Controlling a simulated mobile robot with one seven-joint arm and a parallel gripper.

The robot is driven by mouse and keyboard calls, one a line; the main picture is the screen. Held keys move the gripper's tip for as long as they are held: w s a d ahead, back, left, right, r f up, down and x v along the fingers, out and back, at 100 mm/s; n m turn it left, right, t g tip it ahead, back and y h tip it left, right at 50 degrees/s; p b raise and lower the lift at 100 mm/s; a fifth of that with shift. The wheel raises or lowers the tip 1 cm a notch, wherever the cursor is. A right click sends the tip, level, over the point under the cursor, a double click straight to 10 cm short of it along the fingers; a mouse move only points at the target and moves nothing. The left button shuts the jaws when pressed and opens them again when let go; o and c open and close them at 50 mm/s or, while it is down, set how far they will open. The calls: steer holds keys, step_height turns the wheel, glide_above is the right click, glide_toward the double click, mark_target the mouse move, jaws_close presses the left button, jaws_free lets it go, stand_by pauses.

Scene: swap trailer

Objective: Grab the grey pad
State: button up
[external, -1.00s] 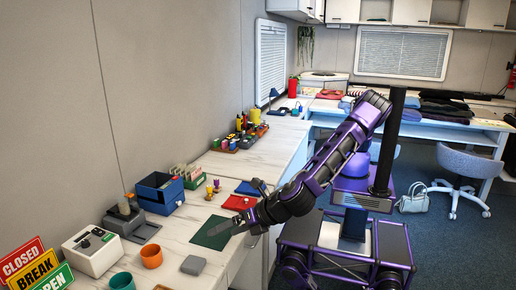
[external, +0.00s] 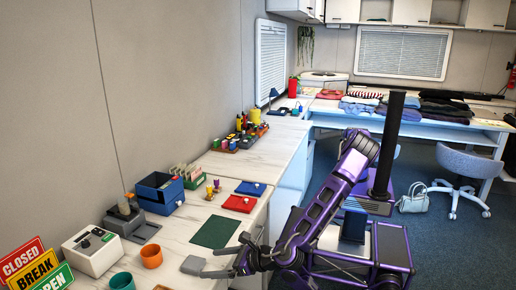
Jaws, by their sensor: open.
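The grey pad (external: 192,264) lies flat near the front edge of the counter, a small grey square in the external view. My gripper (external: 208,264) is open, with its fingers spread and pointing left, low over the counter. Its fingertips are right at the pad's right side. I cannot tell whether they touch the pad or how far they reach around it.
A dark green mat (external: 215,232) lies just behind my gripper, with a red pad (external: 239,203) and a blue pad (external: 251,188) farther back.

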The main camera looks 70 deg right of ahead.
mark_target(195, 263)
steer(key=shift+r+b+x, duration=0.2)
steer(key=shift+x, duration=1.35)
steer(key=shift+r+b+x, duration=0.15)
steer(key=shift+b+x, duration=0.05)
steer(key=shift+x, duration=1.35)
steer(key=shift+w, duration=0.15)
steer(key=shift+c, duration=0.3)
steer(key=c, duration=1.2)
